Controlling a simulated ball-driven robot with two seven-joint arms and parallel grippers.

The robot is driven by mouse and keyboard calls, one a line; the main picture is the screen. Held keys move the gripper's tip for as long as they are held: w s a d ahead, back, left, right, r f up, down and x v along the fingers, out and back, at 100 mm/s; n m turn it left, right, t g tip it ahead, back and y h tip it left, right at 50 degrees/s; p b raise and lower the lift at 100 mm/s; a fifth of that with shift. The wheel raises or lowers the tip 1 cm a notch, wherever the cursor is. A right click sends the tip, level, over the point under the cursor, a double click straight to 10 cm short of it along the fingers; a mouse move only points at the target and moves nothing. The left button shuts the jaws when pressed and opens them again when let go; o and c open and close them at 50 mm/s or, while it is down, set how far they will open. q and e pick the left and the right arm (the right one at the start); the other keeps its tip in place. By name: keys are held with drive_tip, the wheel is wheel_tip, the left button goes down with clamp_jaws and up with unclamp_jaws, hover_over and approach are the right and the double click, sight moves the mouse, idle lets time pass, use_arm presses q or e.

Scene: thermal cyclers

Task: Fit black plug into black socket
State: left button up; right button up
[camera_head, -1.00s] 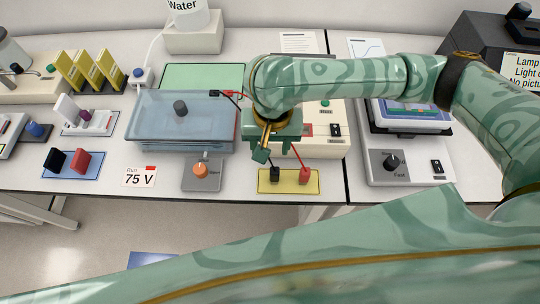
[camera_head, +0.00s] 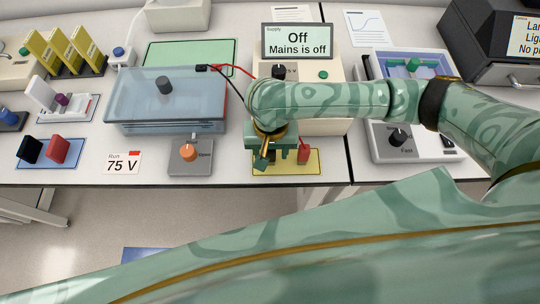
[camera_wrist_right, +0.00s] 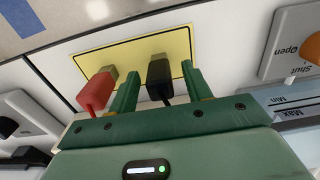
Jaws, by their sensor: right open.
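The black plug (camera_wrist_right: 159,78) stands on a yellow plate (camera_wrist_right: 120,50) in the right wrist view. The red plug (camera_wrist_right: 98,92) stands beside it, outside the fingers. My right gripper (camera_wrist_right: 160,70) is open, with one finger on each side of the black plug. In the head view my right gripper (camera_head: 276,158) is low over the yellow plate (camera_head: 314,166) and hides the black plug; the red plug (camera_head: 304,152) shows to its right. The power supply (camera_head: 335,72) stands behind, and my arm covers its lower front, so no black socket shows. My left gripper is out of view.
The supply's display (camera_head: 297,41) reads "Off, Mains is off". Left of my right gripper are a lidded gel tank (camera_head: 140,105) with black and red leads and a grey block with an orange knob (camera_head: 188,153). A grey device (camera_head: 385,150) stands to the right.

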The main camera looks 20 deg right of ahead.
drive_tip(key=shift+f, duration=0.7)
drive_tip(key=shift+r, duration=0.1)
drive_tip(key=c, duration=1.1)
drive_tip(key=shift+o, duration=0.2)
drive_tip(key=shift+r, duration=0.1)
